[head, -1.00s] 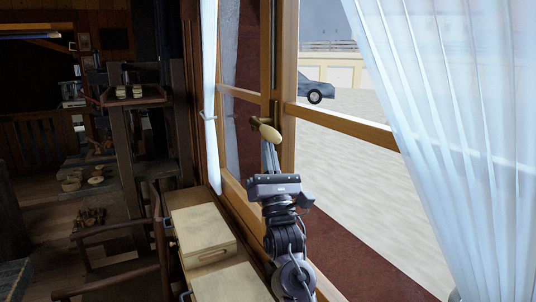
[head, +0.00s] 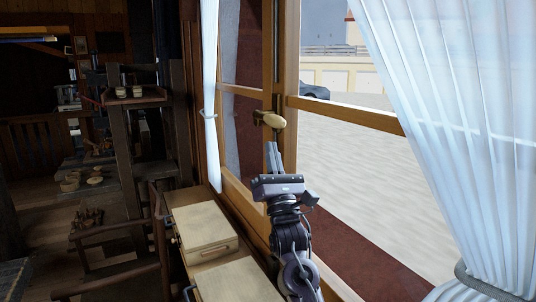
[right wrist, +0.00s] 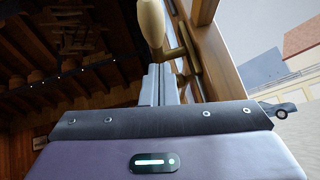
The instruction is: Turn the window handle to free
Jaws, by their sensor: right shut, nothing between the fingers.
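The window handle (head: 272,119), a pale tan oval grip on a dark mount, sits on the wooden window frame (head: 281,60) in the head view. It points right, tilted slightly down. In the right wrist view the handle (right wrist: 152,22) stands out just beyond my fingertips. My right gripper (head: 271,147) is shut and empty, its grey fingers pointing up just below the handle, with a small gap in the head view. The fingers also show in the right wrist view (right wrist: 158,70). Whether they touch the handle at the far side cannot be told. My left gripper is not in view.
White curtains hang left (head: 209,100) and right (head: 455,150) of the window. Pale boxes (head: 204,228) lie on a wooden surface below the sill, left of my right arm. A chair (head: 125,250) and shelves stand further left. Outside is open ground with a car (head: 315,91).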

